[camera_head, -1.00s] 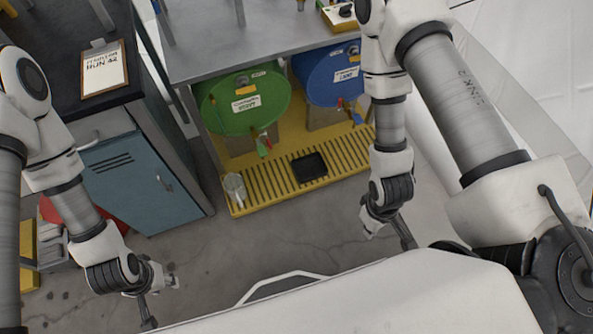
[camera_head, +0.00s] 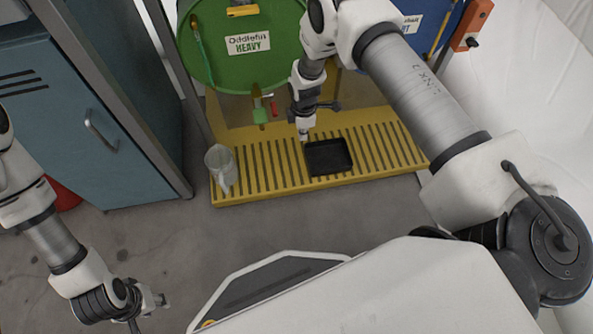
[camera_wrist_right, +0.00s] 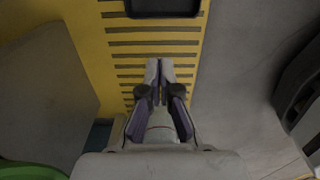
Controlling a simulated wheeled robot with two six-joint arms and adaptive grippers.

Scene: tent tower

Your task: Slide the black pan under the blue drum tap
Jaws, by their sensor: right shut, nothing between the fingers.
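The black pan (camera_head: 328,157) lies flat on the yellow slatted tray, right of the green drum's tap (camera_head: 260,108). It also shows at the top edge of the right wrist view (camera_wrist_right: 163,8). The blue drum (camera_head: 440,38) stands behind at the right, mostly hidden by my right arm; its tap is not visible. My right gripper (camera_head: 304,134) is shut and empty, pointing down by the pan's back left corner. In the right wrist view its fingertips (camera_wrist_right: 160,72) are over the slats, apart from the pan. My left gripper (camera_head: 158,300) hangs at lower left, away from the tray.
A blue cabinet (camera_head: 75,120) stands left. The slats right of the pan look clear, and the floor in front is open.

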